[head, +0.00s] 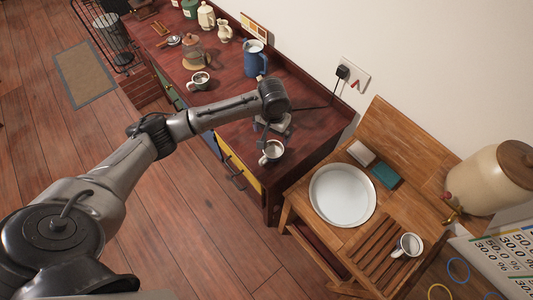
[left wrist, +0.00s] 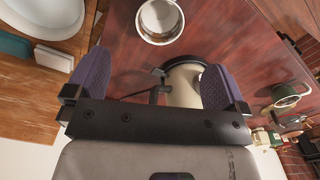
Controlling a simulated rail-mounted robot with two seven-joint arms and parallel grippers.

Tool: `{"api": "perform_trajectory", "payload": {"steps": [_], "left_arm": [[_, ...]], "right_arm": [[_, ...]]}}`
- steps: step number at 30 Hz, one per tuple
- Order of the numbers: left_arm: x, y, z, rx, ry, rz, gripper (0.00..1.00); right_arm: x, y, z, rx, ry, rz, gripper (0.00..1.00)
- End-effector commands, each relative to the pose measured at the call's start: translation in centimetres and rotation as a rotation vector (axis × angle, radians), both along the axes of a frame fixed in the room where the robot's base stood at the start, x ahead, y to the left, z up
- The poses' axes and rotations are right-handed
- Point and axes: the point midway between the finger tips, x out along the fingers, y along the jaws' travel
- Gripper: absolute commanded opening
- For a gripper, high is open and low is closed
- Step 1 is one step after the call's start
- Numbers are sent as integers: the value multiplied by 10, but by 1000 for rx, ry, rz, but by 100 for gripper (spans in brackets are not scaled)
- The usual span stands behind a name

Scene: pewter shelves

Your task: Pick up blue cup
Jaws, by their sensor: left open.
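A cup with a pale inside and a bluish outer side (head: 408,245) stands on the slatted wooden stand at the lower right. A tall blue jug (head: 255,60) stands at the back of the dark red counter. Two pale cups are on the counter, one (head: 200,81) left of my arm and one (head: 271,152) near its front corner. My left gripper (head: 270,126) is above the counter, just behind the corner cup. In the left wrist view my gripper (left wrist: 155,83) is open, with a cream object (left wrist: 182,84) partly hidden behind it and a pale cup (left wrist: 160,20) beyond the fingers.
A white basin (head: 342,194) sits on the wooden stand beside a teal block (head: 386,177) and a pale block (head: 361,153). A big beige crock (head: 488,180) stands at the right. A glass pot (head: 195,52) and canisters fill the counter's far end. A black plug (head: 342,72) is on the wall.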

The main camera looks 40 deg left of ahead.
Motion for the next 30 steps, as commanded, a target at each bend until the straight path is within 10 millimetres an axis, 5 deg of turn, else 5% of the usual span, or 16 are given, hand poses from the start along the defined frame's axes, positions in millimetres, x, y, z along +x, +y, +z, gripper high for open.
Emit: {"api": "perform_trajectory", "payload": {"steps": [6, 18, 30], "left_arm": [[-1, 0, -6, 5, 5, 128, 100], [-1, 0, -68, 6, 3, 139, 100], [0, 1, -95, 7, 2, 137, 100]], "right_arm": [[0, 0, 0, 0, 0, 0, 0], [0, 0, 2, 1, 0, -1, 0], [0, 0, 5, 1, 0, -1, 0]]}}
